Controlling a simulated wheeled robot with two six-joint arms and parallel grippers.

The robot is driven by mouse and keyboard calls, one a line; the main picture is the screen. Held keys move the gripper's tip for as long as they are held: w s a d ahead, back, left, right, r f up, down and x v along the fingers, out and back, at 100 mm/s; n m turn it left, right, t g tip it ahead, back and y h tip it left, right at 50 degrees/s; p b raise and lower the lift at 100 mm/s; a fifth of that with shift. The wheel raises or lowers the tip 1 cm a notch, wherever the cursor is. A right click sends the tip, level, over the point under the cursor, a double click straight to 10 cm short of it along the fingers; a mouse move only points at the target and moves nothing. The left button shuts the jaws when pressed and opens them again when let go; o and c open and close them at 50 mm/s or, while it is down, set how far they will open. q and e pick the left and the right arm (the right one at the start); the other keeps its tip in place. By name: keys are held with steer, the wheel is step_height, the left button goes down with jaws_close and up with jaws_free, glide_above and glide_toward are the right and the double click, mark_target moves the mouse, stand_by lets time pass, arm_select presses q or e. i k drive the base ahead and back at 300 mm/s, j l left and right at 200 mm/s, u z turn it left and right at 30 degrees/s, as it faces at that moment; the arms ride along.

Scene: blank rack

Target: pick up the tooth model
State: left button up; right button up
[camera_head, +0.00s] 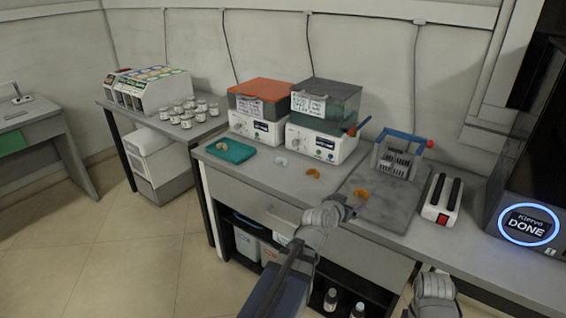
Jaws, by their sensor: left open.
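Several small arch-shaped pieces that look like tooth models lie on the bench. One orange tooth model (361,194) lies on the grey mat, another orange one (313,173) lies left of it, and a pale one (281,161) lies farther left. A pinkish-tan one (222,146) is on the teal tray (240,151). My left gripper (355,209) is open and empty at the front of the mat, close to the nearest orange piece; its fingertips are small and hard to make out. My right arm's end (435,292) shows at the bottom; its fingers are not clear.
Two machines with an orange lid (262,86) and a dark lid (327,85) stand behind. A grey rack with a blue handle (397,158) stands on the mat (385,215). A black-and-white device (441,198) and a large dark machine (528,222) are at right.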

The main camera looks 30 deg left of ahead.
mark_target(279, 159)
steer(key=u, duration=1.5)
steer(key=i+z, duration=0.3)
steer(key=z, duration=0.15)
steer(key=i+j+z, duration=0.15)
steer(key=i+z, duration=0.15)
steer(key=z, duration=0.15)
